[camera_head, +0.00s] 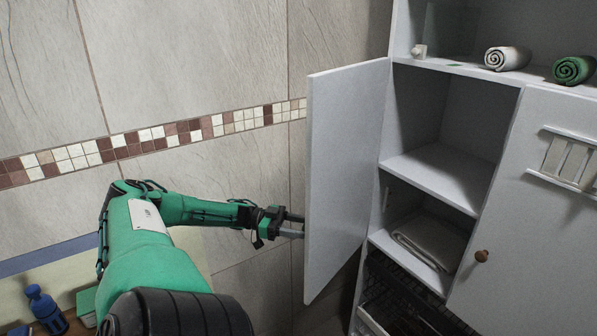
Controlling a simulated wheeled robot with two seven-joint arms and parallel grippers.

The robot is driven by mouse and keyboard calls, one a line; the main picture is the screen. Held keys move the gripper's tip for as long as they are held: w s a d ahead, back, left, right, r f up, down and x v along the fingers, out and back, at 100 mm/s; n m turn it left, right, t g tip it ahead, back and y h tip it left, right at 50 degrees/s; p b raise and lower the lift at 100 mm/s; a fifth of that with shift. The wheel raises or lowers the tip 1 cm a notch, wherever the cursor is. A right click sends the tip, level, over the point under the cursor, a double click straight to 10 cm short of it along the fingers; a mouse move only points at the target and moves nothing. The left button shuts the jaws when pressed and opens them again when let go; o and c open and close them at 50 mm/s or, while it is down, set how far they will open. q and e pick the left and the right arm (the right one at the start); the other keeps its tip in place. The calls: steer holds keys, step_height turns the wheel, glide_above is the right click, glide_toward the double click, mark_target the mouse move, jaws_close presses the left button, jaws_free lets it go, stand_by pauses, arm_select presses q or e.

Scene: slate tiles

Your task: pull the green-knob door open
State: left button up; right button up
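A white cabinet door (347,170) stands swung wide open at the left side of the white cabinet, its inner face toward me. No green knob shows; the door's outer face is hidden from this view. My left gripper (294,226), on the green arm, is at the door's outer side, near its free edge at mid height. Its two dark fingers show a gap between them, but the tips run behind the door edge, so whether they hold anything is hidden. My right gripper is not in view.
The opened compartment has shelves (440,172) and a folded cloth (428,240). The right door (535,220) is closed and has a brown knob (481,256). Rolled towels (508,58) lie on top. A blue bottle (45,308) stands lower left; the tiled wall is behind my arm.

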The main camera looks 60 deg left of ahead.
arm_select(q)
step_height(320, 180, up, 20)
steer(key=p, duration=0.8)
steer(key=shift+p, duration=0.35)
steer(key=shift+f, duration=0.1)
steer(key=shift+c, duration=0.4)
